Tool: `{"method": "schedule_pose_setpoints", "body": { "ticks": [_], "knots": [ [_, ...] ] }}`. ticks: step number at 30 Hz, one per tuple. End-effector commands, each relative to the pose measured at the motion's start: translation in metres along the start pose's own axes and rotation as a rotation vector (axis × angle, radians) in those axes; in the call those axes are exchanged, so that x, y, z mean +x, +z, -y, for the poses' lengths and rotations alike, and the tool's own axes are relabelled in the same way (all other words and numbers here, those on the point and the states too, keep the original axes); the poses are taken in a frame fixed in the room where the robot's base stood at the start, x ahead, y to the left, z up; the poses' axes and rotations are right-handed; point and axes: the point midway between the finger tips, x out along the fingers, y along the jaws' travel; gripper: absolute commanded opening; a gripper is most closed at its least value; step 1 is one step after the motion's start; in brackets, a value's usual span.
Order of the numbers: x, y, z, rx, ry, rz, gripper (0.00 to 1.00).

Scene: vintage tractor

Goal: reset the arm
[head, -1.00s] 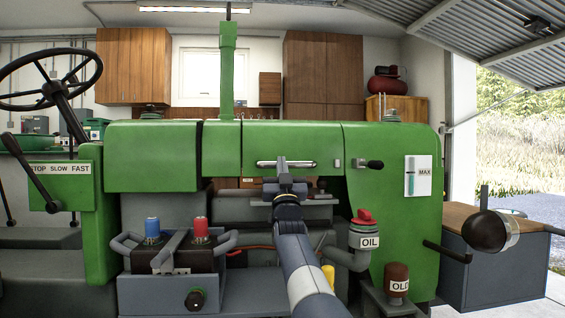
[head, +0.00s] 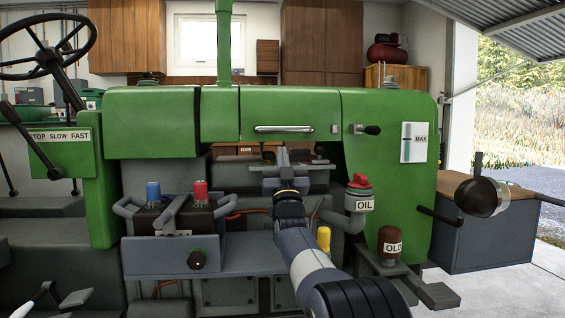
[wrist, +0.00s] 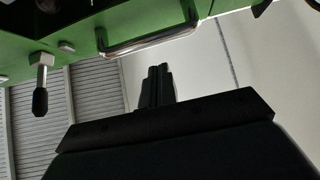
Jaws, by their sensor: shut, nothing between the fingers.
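My gripper (head: 282,154) is in front of the green tractor's side, just below the chrome hood handle (head: 284,129) in the head view. Its two dark fingers are shut together and hold nothing. In the wrist view my gripper (wrist: 160,72) points up toward the green panel, with the chrome handle (wrist: 150,43) beyond the fingertips. A gap shows between the fingertips and the handle there. My arm reaches up from the bottom middle of the head view.
The green tractor hood (head: 290,104) fills the middle. A black-knobbed latch (head: 368,130) is right of the handle. A dark lamp (head: 478,197) juts out right.

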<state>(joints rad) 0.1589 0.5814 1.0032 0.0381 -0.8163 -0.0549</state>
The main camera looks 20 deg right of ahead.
Motion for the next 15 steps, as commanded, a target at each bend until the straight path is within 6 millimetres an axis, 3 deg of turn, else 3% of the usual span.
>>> {"method": "schedule_pose_setpoints", "body": {
  "ticks": [15],
  "knots": [
    [-0.0084,0.0045,0.0000,0.000,0.000,-0.001,0.00]
  ]
}}
